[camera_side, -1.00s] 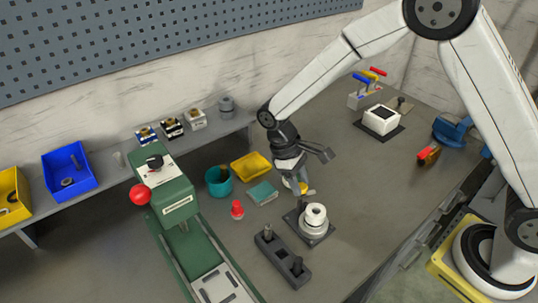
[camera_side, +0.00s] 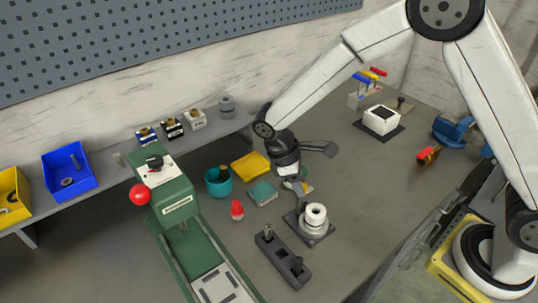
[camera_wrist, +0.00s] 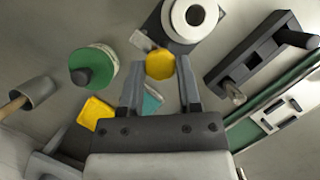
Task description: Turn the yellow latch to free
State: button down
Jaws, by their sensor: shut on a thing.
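The yellow latch (camera_wrist: 160,65) is a many-sided yellow piece between my fingertips in the wrist view. It sits at the near edge of a dark base plate (camera_wrist: 150,27), beside a white ring-topped cylinder (camera_wrist: 193,14). My gripper (camera_wrist: 160,80) points down, its two fingers closed on the sides of the latch. In the side view my gripper (camera_side: 300,197) is low over the bench, just behind the white cylinder (camera_side: 315,214). The latch is mostly hidden there by the gripper. How far the latch is turned cannot be told.
A dark block with pegs (camera_side: 282,257) lies in front of the cylinder. A red-topped piece (camera_side: 237,210), teal box (camera_side: 263,193), teal cup (camera_side: 218,182) and yellow tray (camera_side: 250,165) stand left. A green press (camera_side: 178,205) stands further left.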

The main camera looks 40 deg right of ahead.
jog(key=shift+c, duration=1.5)
grip_release()
jog(key=v, duration=0.7)
jog(key=shift+r, duration=0.35)
jog(key=shift+w, duration=0.1)
jog(key=s+d+f+m+t+y, duration=0.1)
jog(key=s+d+m+t+y, duration=0.2)
jog(key=s+d+m, duration=0.6)
jog(key=s+d+t, duration=0.2)
jog(key=d, duration=0.1)
jog(key=shift+s+d+t, duration=0.2)
jog(key=shift+s+t, duration=0.1)
jog(key=shift+s, duration=0.05)
